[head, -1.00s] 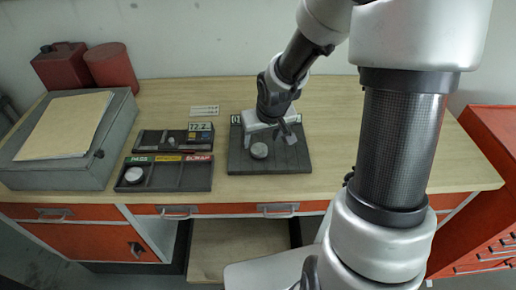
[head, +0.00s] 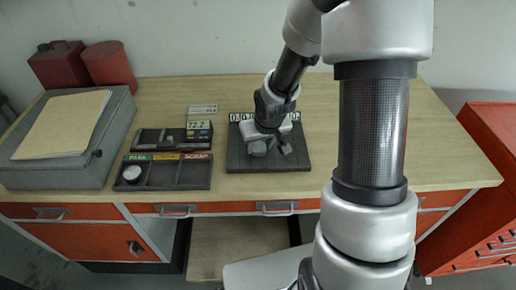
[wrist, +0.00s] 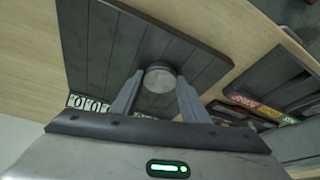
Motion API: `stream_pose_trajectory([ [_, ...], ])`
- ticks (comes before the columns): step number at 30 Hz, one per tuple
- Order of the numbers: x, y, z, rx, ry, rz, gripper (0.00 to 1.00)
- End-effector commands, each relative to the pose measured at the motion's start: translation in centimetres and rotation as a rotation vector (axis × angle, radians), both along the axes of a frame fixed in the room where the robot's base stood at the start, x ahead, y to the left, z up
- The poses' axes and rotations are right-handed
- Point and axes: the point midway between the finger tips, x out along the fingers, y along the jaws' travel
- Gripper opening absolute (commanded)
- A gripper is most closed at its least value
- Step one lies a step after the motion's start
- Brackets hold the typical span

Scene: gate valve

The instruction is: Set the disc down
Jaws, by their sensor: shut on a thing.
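My gripper (head: 270,150) is low over the dark slatted board (head: 240,160) on the workbench. In the wrist view its two fingers (wrist: 158,92) are shut on a pale round disc (wrist: 161,78), which sits between the fingertips. The board (wrist: 105,45) lies behind the disc in that view; I cannot tell whether the disc touches it. In the head view the gripper mostly hides the disc. White number tiles (head: 240,117) stand at the board's back edge, partly covered by my arm.
A black tray (head: 165,185) with green, yellow and red labels stands to the left, with another pale disc (head: 131,172) in its green-labelled compartment. Behind it is a dark unit with a display (head: 199,125). A grey case (head: 118,120) sits far left. The bench right of the board is clear.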

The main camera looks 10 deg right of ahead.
Motion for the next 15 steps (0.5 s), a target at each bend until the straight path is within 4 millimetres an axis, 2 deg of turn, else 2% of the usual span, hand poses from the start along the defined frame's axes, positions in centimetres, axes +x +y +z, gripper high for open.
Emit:
stream_pose_trajectory([
  [8,0.1,0.0,0.7,0.000,-0.003,-0.001,0.03],
  [11,0.2,-0.1,2.2,0.000,-0.007,-0.003,0.03],
  [15,0.2,-0.1,5.1,-0.001,-0.008,-0.003,0.03],
])
